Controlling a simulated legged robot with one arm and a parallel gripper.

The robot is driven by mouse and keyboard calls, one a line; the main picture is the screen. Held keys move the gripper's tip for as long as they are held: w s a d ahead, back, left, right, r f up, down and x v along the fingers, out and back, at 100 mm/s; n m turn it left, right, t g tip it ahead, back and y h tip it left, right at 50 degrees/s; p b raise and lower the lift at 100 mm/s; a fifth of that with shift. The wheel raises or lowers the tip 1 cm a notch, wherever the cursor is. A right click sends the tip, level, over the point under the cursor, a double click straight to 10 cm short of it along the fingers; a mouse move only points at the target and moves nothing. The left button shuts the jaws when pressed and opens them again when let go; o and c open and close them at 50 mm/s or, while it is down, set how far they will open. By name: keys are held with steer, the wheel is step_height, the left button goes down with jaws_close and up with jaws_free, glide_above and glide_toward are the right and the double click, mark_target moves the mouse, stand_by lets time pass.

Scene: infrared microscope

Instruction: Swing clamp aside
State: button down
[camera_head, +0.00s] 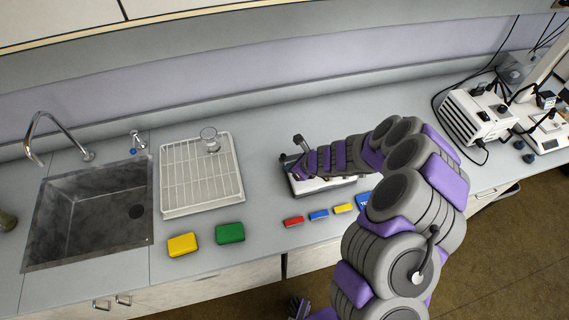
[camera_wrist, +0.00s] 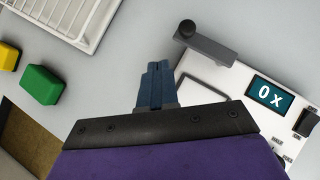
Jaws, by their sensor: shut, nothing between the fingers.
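The infrared microscope device shows in the wrist view as a white box (camera_wrist: 225,78) with a small screen (camera_wrist: 270,97) reading "0 x". Its clamp, a dark grey arm (camera_wrist: 210,47) with a black knob, lies at the box's upper left corner. My gripper (camera_wrist: 155,68) is shut and empty, just left of the device and below the clamp in the wrist view. It appears apart from the clamp. In the head view my arm hides most of the device.
A white rack tray (camera_head: 166,208) with a glass beaker (camera_head: 210,139) stands left of the device, beside the sink (camera_head: 85,220). Yellow (camera_head: 182,244) and green (camera_head: 230,233) blocks lie near the front edge. Small coloured blocks (camera_head: 318,215) lie before the device. More instruments (camera_head: 480,115) stand at right.

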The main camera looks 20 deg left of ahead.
steer(key=s+d+r+p, duration=0.1)
steer(key=s+d+r, duration=0.3)
steer(key=r, duration=0.3)
steer(key=shift+d+r+p, duration=0.25)
steer(key=shift+d+p, duration=0.05)
steer(key=shift+d, duration=0.15)
